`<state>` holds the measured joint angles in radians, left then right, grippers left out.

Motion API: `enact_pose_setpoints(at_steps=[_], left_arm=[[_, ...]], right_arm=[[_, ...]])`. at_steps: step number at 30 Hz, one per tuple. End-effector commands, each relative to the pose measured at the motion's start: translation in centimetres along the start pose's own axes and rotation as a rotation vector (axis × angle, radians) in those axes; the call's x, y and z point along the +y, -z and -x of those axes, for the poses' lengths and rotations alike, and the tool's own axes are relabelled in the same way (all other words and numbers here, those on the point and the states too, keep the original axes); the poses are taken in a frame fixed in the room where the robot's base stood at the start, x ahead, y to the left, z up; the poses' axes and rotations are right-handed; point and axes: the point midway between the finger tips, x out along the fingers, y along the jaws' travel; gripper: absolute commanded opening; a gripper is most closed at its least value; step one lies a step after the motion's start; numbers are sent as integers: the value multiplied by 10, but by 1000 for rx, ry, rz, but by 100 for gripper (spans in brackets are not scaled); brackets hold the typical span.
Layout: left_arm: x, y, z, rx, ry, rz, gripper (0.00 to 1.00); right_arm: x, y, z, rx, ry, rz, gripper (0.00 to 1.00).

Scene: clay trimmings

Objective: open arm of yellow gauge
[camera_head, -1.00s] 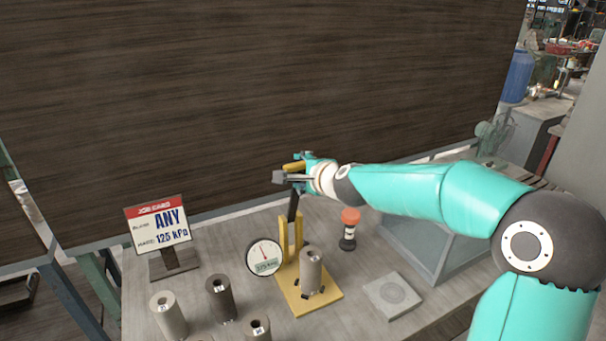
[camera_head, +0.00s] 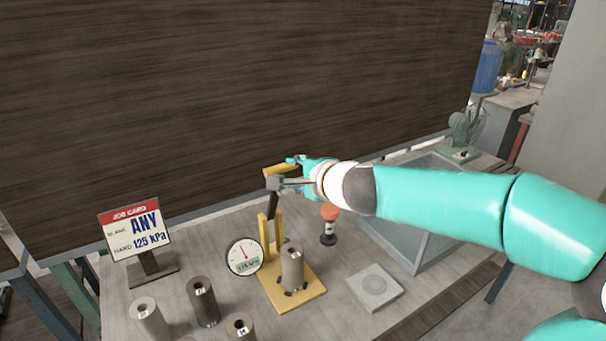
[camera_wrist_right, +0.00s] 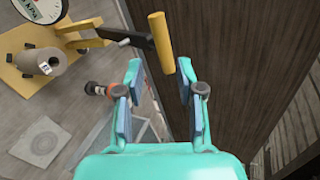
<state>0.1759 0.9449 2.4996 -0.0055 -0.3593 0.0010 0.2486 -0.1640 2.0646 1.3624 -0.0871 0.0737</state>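The yellow gauge (camera_head: 306,293) stands on the table with a yellow base, yellow posts and a round white dial (camera_head: 244,257). A grey-brown clay cylinder (camera_head: 292,270) stands on its base. Its dark arm (camera_head: 272,204) points up from the posts and ends in a yellow handle (camera_head: 279,170). My right gripper (camera_head: 294,168) is at the handle, above the gauge. In the right wrist view, my right gripper (camera_wrist_right: 160,66) is open, and the near end of the yellow handle (camera_wrist_right: 161,42) lies between its fingertips, with gaps visible. My left gripper is not in view.
A job card (camera_head: 137,232) stands at the left. Several clay cylinders (camera_head: 204,301) stand at the front. A red-topped object (camera_head: 329,224), a grey square plate (camera_head: 374,287) and a clear-sided box (camera_head: 425,235) are right of the gauge. A dark wooden panel (camera_head: 230,100) rises behind.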

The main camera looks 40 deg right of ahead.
Motion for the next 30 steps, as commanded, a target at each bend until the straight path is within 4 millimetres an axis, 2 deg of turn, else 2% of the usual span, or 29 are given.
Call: enact_pose_setpoints(at_steps=[6, 12, 30], left_arm=[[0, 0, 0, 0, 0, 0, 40], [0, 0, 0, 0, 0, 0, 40], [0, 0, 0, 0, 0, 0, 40]], right_arm=[[-1, 0, 16, 2, 3, -1, 37], [-1, 0, 24, 1, 2, -1, 37], [0, 1, 26, 3, 2, 0, 37]])
